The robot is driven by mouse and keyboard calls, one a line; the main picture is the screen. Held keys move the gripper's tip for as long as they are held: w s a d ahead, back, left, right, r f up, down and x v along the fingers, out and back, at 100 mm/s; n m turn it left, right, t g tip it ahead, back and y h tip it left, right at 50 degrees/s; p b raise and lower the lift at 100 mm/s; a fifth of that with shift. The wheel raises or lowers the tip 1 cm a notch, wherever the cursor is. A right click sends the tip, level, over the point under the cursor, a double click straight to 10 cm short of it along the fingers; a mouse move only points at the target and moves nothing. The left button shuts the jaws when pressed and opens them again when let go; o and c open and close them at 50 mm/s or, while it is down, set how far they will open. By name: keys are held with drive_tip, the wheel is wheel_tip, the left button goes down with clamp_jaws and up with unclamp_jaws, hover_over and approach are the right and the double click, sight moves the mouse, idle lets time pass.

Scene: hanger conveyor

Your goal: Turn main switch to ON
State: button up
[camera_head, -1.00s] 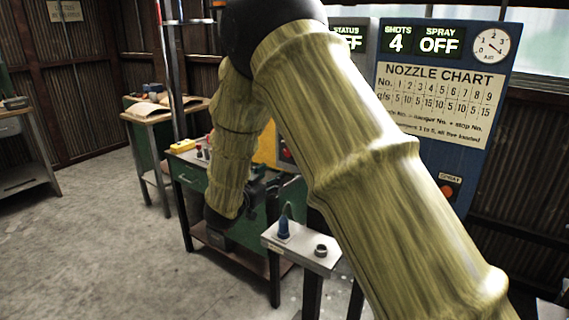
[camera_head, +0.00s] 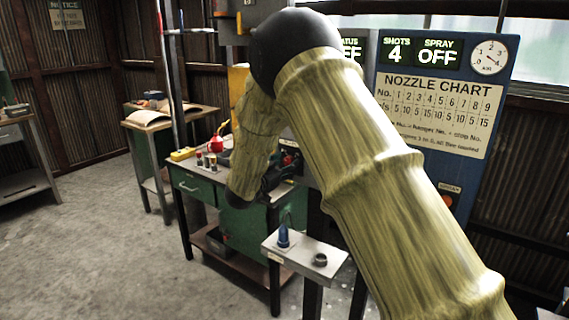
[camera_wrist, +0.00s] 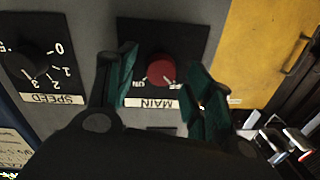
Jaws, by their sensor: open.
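The main switch is a red round knob (camera_wrist: 161,71) on a black plate in the wrist view, with an upside-down MAIN label (camera_wrist: 152,103) below it. Small white marks sit on both sides of the knob; the left one looks like ON. I cannot tell which mark the knob points to. My gripper (camera_wrist: 160,58) is open, its dark green fingers on either side of the knob. I see no clear contact. In the head view my arm hides most of the control panel; a small red spot (camera_head: 288,158) on a dark plate shows beside my wrist.
A SPEED dial (camera_wrist: 35,62) is left of the switch in the wrist view, with a yellow panel (camera_wrist: 262,45) to the right. In the head view, a green workbench (camera_head: 195,188) stands behind my arm and a small stand (camera_head: 300,255) in front. The floor at left is clear.

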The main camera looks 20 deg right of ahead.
drive_tip(key=shift+w+d, duration=0.2)
drive_tip(key=shift+d, duration=0.05)
